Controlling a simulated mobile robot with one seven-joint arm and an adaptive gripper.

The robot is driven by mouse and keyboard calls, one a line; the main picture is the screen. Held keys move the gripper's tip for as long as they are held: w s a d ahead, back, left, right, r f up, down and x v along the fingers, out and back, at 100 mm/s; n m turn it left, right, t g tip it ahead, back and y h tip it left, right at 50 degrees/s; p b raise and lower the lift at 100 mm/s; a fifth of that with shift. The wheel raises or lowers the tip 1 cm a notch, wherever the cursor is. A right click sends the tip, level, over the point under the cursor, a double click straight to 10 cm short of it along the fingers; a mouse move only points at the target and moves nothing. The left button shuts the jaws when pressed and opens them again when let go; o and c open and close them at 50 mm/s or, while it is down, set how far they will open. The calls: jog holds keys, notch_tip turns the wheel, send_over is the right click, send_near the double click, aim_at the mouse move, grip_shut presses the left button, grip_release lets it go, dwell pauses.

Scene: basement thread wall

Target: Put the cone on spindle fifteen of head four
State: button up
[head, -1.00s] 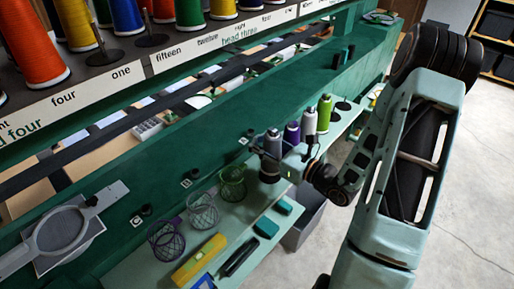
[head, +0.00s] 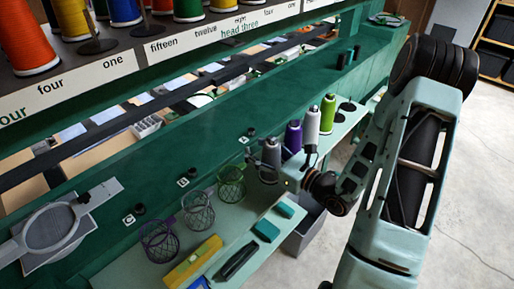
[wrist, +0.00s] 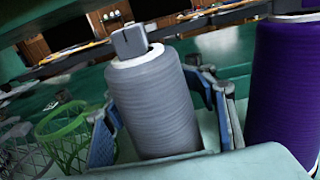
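A grey cone of thread (wrist: 155,100) stands upright between the two fingers of my gripper (wrist: 160,118) in the wrist view. A grey cap-like tip shows above its white top. The blue-padded fingers stand apart on either side; I see no clear squeeze on the cone. In the head view the grey cone (head: 271,152) is at the near end of a row of cones on the low shelf, with my gripper (head: 272,170) at it. The label "fifteen" (head: 161,46) in view is on the head three strip (head: 240,30). Spindle fifteen of head four is out of view.
A purple cone (head: 293,136) stands close beside the grey one, with white (head: 312,122) and green (head: 327,113) cones beyond. Wire baskets, including a green one (head: 231,182), sit on the near side. A magnifier (head: 52,228) juts from the green beam. Bare spindles show on the upper rack.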

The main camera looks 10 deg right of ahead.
aim_at(279, 161)
jog(key=shift+r, duration=0.1)
jog(key=shift+d+r, duration=0.1)
jog(key=b+v, duration=0.1)
jog(key=v, duration=1.1)
jog(key=shift+b, duration=0.3)
